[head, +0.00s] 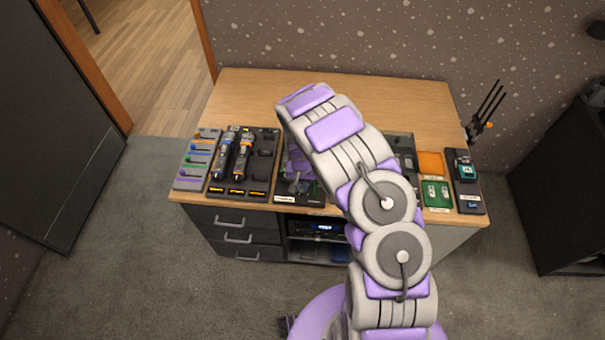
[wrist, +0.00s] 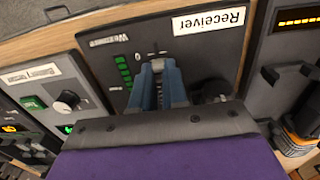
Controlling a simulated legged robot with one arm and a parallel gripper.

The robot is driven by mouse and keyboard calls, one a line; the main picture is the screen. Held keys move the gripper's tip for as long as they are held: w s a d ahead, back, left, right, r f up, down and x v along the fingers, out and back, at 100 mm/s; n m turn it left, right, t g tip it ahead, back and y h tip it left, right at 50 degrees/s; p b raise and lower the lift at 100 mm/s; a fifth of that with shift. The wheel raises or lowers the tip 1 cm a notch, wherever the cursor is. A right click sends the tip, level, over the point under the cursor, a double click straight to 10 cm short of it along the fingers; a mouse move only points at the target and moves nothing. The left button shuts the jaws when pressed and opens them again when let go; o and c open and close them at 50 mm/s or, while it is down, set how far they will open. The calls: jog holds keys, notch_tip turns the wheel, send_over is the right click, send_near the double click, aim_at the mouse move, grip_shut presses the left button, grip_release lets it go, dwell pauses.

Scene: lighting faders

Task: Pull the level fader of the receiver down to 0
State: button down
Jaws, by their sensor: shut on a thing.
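The receiver panel (wrist: 213,55) is dark grey, with a white "Receiver" label (wrist: 209,20) that appears upside down in the wrist view. A "0" mark (wrist: 137,55) is printed on it, and green level lights (wrist: 123,72) run beside the fader's place. My gripper (wrist: 159,66) is at the panel, its blue-grey fingers shut on the level fader, with their tips close beside the "0" mark. The fader cap and most of its slot are hidden by the fingers. In the head view, the receiver panel (head: 284,198) stands at the desk's front edge, partly hidden by my arm.
A black knob (wrist: 209,88) sits on the right, partly hidden. A panel with a round knob (wrist: 66,101) is at left. In the head view, a panel with coloured sliders (head: 196,160) and two handheld transmitters (head: 233,160) lie left. The desk's rear (head: 250,88) is clear.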

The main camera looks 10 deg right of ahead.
aim_at(300, 195)
jog(key=shift+s+a+r+p, duration=0.1)
jog(key=shift+s+a+p, duration=0.1)
jog(key=shift+s, duration=0.2)
jog(key=shift+s+a+r+p, duration=0.1)
jog(key=shift+s+p, duration=0.1)
jog(key=shift+s, duration=0.2)
jog(key=shift+f, duration=0.2)
jog(key=shift+s, duration=0.1)
jog(key=c, duration=1.1)
grip_release()
jog(key=shift+a, duration=0.1)
jog(key=shift+c, duration=0.2)
jog(key=shift+r, duration=0.1)
notch_tip(300, 195, up, 17)
jog(key=p, duration=0.2)
jog(key=shift+r, duration=0.1)
